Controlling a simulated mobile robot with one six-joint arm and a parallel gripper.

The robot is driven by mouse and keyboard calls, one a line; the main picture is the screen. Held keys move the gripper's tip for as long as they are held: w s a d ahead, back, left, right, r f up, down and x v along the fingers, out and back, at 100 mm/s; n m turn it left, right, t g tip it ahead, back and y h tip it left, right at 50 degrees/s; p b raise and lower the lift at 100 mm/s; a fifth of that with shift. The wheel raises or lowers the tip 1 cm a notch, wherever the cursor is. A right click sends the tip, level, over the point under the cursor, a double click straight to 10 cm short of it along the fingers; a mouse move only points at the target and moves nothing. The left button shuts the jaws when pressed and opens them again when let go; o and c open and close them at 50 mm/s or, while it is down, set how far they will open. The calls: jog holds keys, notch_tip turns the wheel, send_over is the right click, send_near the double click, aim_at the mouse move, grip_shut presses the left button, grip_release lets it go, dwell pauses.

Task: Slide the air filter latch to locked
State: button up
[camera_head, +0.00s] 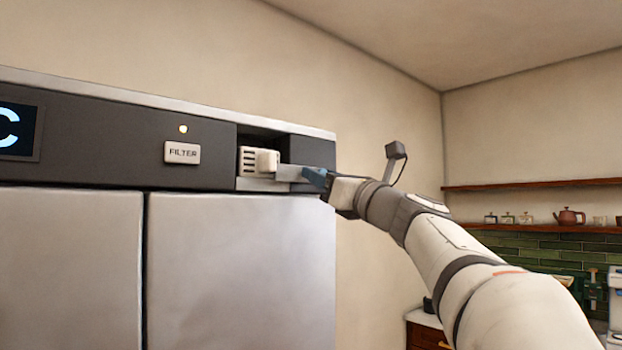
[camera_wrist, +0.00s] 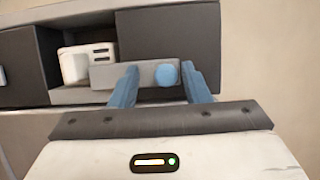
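The air filter is a white vented block in a dark recess of the panel, seen in the head view (camera_head: 248,160) and the wrist view (camera_wrist: 74,66). The latch looks like a flat grey bar (camera_wrist: 120,77) with a round blue knob (camera_wrist: 166,76) at its right end. The bar's left end lies in front of the filter's lower right part, and the rest crosses the dark panel to the right. The bar also shows in the head view (camera_head: 288,173). My gripper (camera_wrist: 159,72) is open, its blue fingers apart with the knob between them, nearer the right finger. Contact cannot be told.
A display (camera_head: 18,132) is at far left. Steel doors (camera_head: 240,265) lie below the panel. A wooden shelf (camera_head: 540,228) is far off at right.

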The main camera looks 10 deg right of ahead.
jog(key=shift+d, duration=0.1)
jog(key=b+v, duration=0.3)
jog(key=v, duration=0.4)
jog(key=shift+s, duration=0.35)
jog(key=shift+d+f, duration=0.1)
jog(key=shift+f, duration=0.1)
